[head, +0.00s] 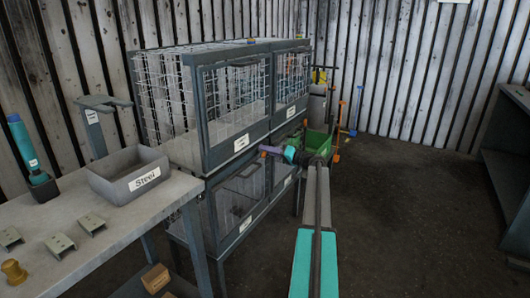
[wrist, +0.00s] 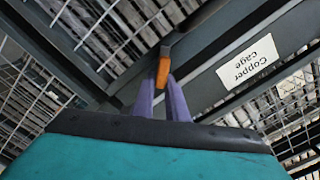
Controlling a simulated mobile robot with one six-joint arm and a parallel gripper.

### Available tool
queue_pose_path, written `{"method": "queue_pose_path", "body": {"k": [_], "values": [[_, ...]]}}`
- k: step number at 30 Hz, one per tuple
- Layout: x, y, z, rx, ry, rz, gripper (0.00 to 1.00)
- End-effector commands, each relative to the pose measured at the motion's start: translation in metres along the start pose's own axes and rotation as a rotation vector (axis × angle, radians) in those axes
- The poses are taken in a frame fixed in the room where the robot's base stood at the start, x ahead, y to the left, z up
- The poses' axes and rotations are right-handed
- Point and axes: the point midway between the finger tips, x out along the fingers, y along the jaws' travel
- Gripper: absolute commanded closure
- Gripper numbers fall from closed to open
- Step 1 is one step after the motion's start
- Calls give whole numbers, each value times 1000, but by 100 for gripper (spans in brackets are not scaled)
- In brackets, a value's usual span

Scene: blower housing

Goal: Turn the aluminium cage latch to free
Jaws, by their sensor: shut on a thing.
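In the wrist view, the two purple fingers of my gripper (wrist: 162,85) are closed on a small orange latch handle (wrist: 163,66). The handle sits at a dark frame bar where cage bars meet. A label reading "Copper cage" (wrist: 247,62) appears upside down on the bar to the right. No aluminium label is readable, so I cannot tell which cage this latch belongs to. In the head view, my gripper (head: 268,150) is at the front of the cage stack, near the lower edge of the upper cages (head: 240,98). The latch is too small to make out there.
A grey workbench (head: 75,215) at the left holds a bin marked "Steel" (head: 130,175), a teal tool (head: 24,143) and small metal brackets (head: 90,222). A green bin (head: 318,142) stands beyond my gripper. Dark shelving (head: 505,160) is at the right. The floor between is clear.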

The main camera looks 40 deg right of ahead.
Motion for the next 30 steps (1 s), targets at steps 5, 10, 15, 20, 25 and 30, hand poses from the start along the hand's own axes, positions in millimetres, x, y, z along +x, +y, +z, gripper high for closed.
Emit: {"method": "queue_pose_path", "body": {"k": [5,10,15,20,25,30], "values": [[0,1,3,115,-7,-1,100],[0,2,3,185,-7,-1,100],[0,3,4,216,-7,-1,100],[0,3,4,221,-7,-1,100],[0,3,4,220,-7,-1,100],[0,3,4,219,-6,0,69]]}}
